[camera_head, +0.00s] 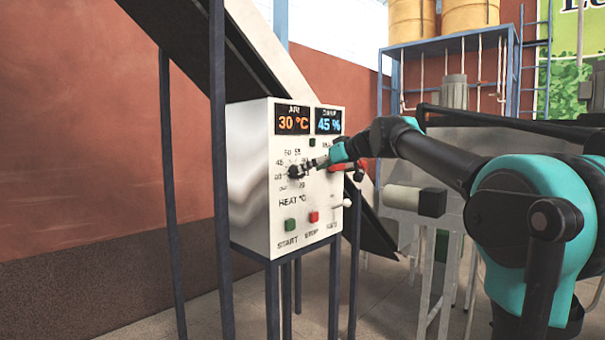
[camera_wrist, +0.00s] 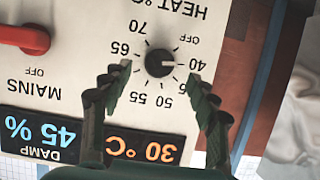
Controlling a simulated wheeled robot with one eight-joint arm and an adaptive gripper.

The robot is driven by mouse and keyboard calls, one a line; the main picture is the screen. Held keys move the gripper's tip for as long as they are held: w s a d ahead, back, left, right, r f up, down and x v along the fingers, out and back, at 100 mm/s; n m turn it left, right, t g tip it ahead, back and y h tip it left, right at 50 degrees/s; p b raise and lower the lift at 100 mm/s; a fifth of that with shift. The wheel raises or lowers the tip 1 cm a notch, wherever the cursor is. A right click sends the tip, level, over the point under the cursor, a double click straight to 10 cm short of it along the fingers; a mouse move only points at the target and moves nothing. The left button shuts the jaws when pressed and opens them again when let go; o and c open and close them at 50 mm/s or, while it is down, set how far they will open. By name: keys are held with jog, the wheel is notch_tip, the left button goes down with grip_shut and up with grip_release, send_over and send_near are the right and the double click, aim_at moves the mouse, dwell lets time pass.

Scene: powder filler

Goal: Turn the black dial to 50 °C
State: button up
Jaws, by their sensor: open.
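The black dial (camera_wrist: 159,63) is on the white panel of the control box (camera_head: 266,233), upside down in the wrist view. Its pale pointer mark faces right in that view, towards the 40. Numbers 40 to 70 and OFF ring it; 50 lies below the dial there. My gripper (camera_wrist: 155,78) is open, with one finger on each side of the dial and a visible gap to it. In the head view my gripper (camera_head: 312,163) is at the panel front and partly hides the dial.
Displays read 30 °C (camera_head: 293,123) and 45 % (camera_head: 328,124). A red MAINS handle (camera_wrist: 22,38) is beside the dial. A green START button (camera_head: 290,225) and red STOP button (camera_head: 314,217) are lower. Dark posts (camera_head: 218,160) stand around the box.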

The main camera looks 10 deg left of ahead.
aim_at(297, 172)
jog(key=shift+x, duration=2.7)
jog(key=shift+c, duration=0.3)
jog(key=c, duration=1.1)
jog(key=shift+w+d+f+m+g+y, duration=0.1)
jog(key=shift+m+g+y, duration=0.7)
jog(key=shift+m, duration=1.1)
jog(key=shift+s+m+g+y, duration=0.1)
jog(key=shift+m+g+y, duration=0.35)
jog(key=shift+m+y, duration=1.05)
jog(key=shift+w+d+f+m+g+y, duration=0.1)
jog(key=shift+m+g+y, duration=0.5)
jog(key=shift+m, duration=1.7)
